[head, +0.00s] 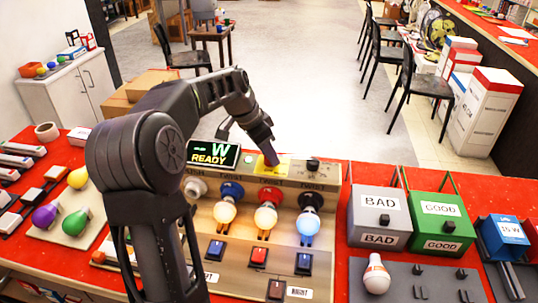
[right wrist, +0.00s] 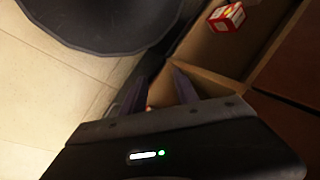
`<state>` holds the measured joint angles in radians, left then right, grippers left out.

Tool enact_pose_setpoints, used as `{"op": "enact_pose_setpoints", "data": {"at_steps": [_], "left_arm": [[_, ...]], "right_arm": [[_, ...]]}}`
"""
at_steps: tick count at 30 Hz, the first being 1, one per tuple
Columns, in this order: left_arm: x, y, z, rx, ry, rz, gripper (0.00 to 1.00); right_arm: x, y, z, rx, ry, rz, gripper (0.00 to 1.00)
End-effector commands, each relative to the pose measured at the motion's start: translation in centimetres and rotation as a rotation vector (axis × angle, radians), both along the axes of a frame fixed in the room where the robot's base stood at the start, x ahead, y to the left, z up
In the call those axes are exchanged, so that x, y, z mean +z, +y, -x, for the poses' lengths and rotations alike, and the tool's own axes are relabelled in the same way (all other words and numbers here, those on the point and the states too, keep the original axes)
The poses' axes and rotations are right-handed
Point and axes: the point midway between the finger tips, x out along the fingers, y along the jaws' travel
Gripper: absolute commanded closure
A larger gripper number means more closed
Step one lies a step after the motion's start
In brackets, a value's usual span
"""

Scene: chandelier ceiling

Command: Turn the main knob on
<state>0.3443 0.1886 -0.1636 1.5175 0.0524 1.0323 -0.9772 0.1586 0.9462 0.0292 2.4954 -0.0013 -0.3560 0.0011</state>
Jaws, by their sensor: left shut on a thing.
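The beige test box (head: 328,180) stands on the red table with a lit display (head: 213,154) reading "W READY". A yellow plate (head: 284,171) lies on its top panel. My left gripper (head: 270,158) comes down onto this plate, its fingers shut. What it grips, apparently the main knob, is hidden behind the fingers. A black knob (head: 313,165) sits to the right on the same panel, clear of the gripper. My right gripper (right wrist: 158,92) shows only in the right wrist view, with its fingers apart, away from the box.
Three lit bulbs (head: 265,217) and several rocker switches (head: 258,257) are on the box front. Grey BAD (head: 380,218) and green GOOD (head: 441,222) bins stand to the right. A white bulb (head: 376,276) stands on a grey board. My left arm covers the box's left part.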

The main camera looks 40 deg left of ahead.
Motion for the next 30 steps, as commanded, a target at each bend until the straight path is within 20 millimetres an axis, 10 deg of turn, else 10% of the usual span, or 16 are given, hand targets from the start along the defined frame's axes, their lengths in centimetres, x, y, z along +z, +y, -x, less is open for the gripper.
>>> {"op": "enact_pose_setpoints", "data": {"at_steps": [29,30], "left_arm": [[0.06,0.22,-0.1,-0.294,-0.001,-0.004,1.0],[0.06,0.22,-0.1,-0.294,-0.001,-0.004,0.65]], "right_arm": [[0.06,0.0,0.0,0.0,0.0,0.0,0.64],[0.06,0.0,0.0,0.0,0.0,0.0,0.64]]}}
